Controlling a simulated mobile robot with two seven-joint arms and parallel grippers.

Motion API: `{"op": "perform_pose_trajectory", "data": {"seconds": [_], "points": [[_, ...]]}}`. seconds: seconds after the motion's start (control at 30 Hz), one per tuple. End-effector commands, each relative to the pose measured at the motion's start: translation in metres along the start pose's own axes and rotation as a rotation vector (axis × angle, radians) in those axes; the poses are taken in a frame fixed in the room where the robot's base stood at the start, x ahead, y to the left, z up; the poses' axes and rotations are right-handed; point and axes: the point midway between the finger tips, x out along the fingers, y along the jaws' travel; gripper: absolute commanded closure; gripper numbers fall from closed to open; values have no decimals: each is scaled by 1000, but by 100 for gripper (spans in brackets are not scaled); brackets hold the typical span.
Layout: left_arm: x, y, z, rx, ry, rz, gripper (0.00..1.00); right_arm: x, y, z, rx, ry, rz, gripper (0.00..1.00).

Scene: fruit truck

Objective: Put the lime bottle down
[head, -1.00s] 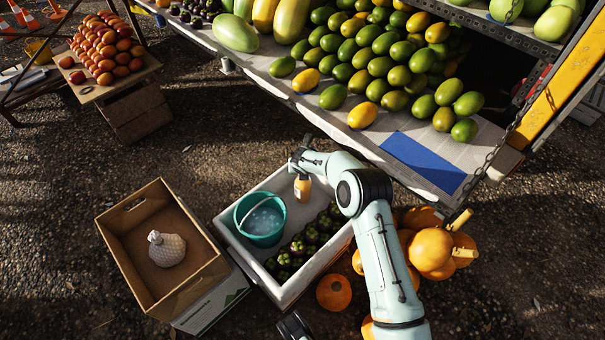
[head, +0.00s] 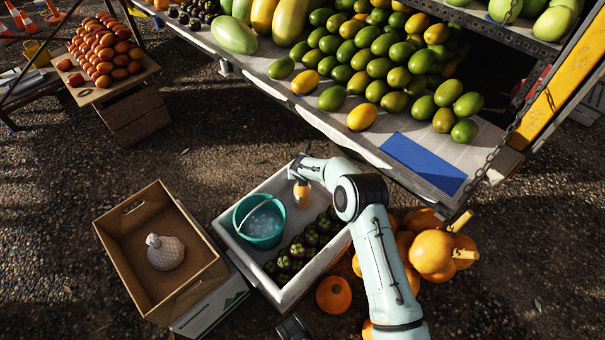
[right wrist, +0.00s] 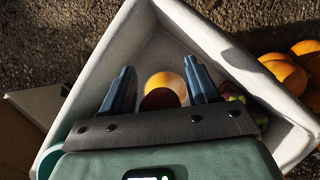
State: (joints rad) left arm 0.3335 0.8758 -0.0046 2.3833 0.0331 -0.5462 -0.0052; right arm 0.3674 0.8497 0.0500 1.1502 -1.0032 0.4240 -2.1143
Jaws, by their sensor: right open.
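The lime bottle (head: 301,195) is a small yellow-orange bottle at the far corner of the white crate (head: 236,251). In the right wrist view the bottle (right wrist: 165,84) shows from above as a round yellow-orange shape, part of it dark. My right gripper (head: 299,179) is just above the bottle in the head view. In the right wrist view its two blue fingers (right wrist: 158,80) are spread, with the bottle between them. Whether the bottle's base touches the crate floor is hidden. My left gripper is not in view.
The crate also holds a teal bucket (head: 262,222) and several dark mangosteens (head: 297,250). A cardboard box (head: 125,237) with a wrapped pale fruit (head: 165,252) stands to the left. Orange pumpkins (head: 432,252) lie to the right. The fruit stall's edge (head: 345,137) is behind.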

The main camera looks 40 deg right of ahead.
Motion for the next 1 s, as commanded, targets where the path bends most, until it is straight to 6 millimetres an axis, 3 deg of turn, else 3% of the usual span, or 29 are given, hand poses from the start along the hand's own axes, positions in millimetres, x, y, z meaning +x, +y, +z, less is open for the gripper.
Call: {"op": "perform_pose_trajectory", "data": {"seconds": [0.33, 0.5, 0.7, 1.0], "points": [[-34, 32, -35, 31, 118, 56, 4, -70, 0, 3, -1, -2, 2, 40], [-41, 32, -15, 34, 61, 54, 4, -101, 0, 2, 0, -2, 2, 40], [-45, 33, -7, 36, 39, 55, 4, -118, 0, 1, 0, 0, 0, 40], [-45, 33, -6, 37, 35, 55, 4, -120, 0, 0, 0, 0, -1, 40]]}}
